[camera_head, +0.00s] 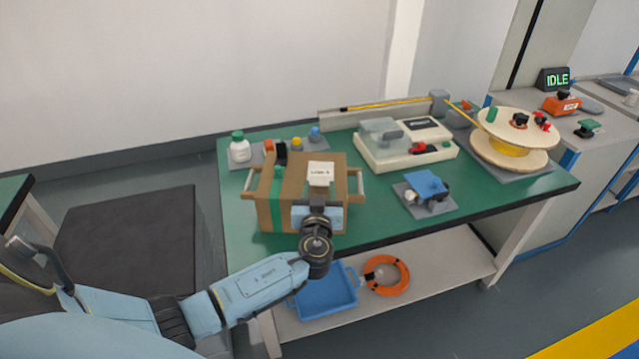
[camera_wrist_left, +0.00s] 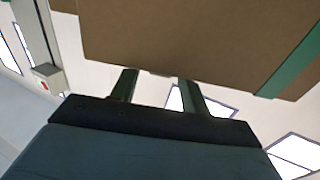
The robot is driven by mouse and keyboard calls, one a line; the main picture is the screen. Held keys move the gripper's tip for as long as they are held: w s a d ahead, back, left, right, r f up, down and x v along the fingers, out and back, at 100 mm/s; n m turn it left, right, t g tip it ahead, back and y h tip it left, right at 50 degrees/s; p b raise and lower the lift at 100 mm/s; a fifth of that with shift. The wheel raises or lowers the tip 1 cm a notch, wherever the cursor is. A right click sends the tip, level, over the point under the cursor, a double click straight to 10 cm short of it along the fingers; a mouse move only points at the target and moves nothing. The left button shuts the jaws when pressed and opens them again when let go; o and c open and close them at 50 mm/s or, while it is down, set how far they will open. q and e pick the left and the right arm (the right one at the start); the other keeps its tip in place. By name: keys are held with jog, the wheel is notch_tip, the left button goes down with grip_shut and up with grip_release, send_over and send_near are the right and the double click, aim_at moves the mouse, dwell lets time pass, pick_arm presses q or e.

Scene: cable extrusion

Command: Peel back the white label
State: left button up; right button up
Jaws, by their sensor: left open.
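The white label (camera_head: 320,170) lies on the top of a brown cardboard box (camera_head: 281,207), near the middle, with dark print on it. A pale flap shows just below it toward my gripper. My left gripper (camera_head: 319,194) is at the box's near side, just below the label in the head view, and hides part of the box. In the left wrist view, the gripper's two dark fingers (camera_wrist_left: 158,82) are apart, with the box (camera_wrist_left: 190,40) beyond them. A small pale strip shows at the box edge between them; I cannot tell whether it is the label. My right gripper is not in view.
The box has side handles and green tape (camera_head: 276,200) and stands on a green table (camera_head: 380,225). A white bottle (camera_head: 239,148), a cream machine (camera_head: 405,145), a blue-topped fixture (camera_head: 427,188) and a cable spool (camera_head: 511,140) stand around it. A blue tray (camera_head: 325,300) is below.

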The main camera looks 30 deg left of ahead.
pick_arm(q)
jog(key=shift+x, duration=1.05)
grip_shut()
